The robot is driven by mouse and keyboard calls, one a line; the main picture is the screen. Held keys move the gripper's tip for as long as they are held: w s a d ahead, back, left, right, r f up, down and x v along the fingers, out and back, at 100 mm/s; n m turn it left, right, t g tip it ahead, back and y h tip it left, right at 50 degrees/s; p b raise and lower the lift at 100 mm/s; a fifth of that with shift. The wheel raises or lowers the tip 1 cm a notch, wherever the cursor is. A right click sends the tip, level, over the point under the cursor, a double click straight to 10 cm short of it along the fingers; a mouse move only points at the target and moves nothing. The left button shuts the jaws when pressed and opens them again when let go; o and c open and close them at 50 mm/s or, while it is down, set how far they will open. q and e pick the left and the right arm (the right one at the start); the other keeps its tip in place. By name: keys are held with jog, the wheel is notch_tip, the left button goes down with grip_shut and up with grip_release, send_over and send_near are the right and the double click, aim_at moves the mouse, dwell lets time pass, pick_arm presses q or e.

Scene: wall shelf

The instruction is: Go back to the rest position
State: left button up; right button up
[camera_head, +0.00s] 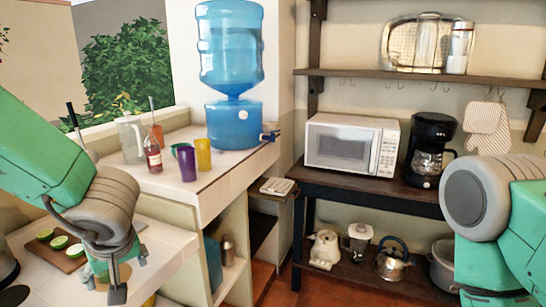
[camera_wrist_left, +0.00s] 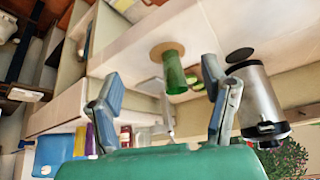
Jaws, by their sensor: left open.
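My left gripper (camera_head: 124,277) is at the lower left of the head view, over the low counter. In the left wrist view its two fingers (camera_wrist_left: 163,105) are spread apart with nothing held between them. A green cup (camera_wrist_left: 174,76) stands beyond the fingertips on a round tan coaster (camera_wrist_left: 158,49), apart from the fingers. In the head view the cup is mostly hidden behind my gripper. My right arm enters at the right edge of the head view, and its gripper is out of frame.
A cutting board (camera_head: 66,262) with lime halves lies left of my left gripper. The raised counter holds a purple cup (camera_head: 187,165), a yellow cup (camera_head: 203,154), a bottle (camera_head: 153,156) and a water dispenser (camera_head: 233,80). Shelves with a microwave (camera_head: 351,145) and coffee maker (camera_head: 429,150) stand right.

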pick_arm(q)
jog(key=s+a+f+m+b, duration=0.1)
jog(key=s+f+m+b, duration=0.2)
jog(key=f, duration=0.9)
jog(key=s+a+f+m+b, duration=0.15)
jog(key=s+f, duration=0.25)
jog(key=f, duration=0.7)
jog(key=s+d+f+m+g+h+b, duration=0.1)
jog(key=s+f+m+h, duration=0.1)
jog(key=s+f, duration=0.5)
jog(key=s+f+m+g+h+b, duration=0.2)
jog(key=s+f, duration=0.5)
jog(key=s, duration=0.5)
jog(key=shift+d+m+g, duration=0.3)
jog(key=shift+d+m, duration=0.05)
pick_arm(e)
notch_tip(320, 180, down, 7)
jog(key=shift+a+f, duration=0.2)
jog(key=shift+a, duration=0.15)
pick_arm(q)
jog(key=shift+d+r, duration=0.1)
jog(key=shift+d, duration=0.1)
pick_arm(e)
jog(key=shift+w+d, duration=0.1)
jog(key=shift+d, duration=0.1)
pick_arm(q)
jog(key=shift+a, duration=0.15)
pick_arm(e)
jog(key=shift+a, duration=0.15)
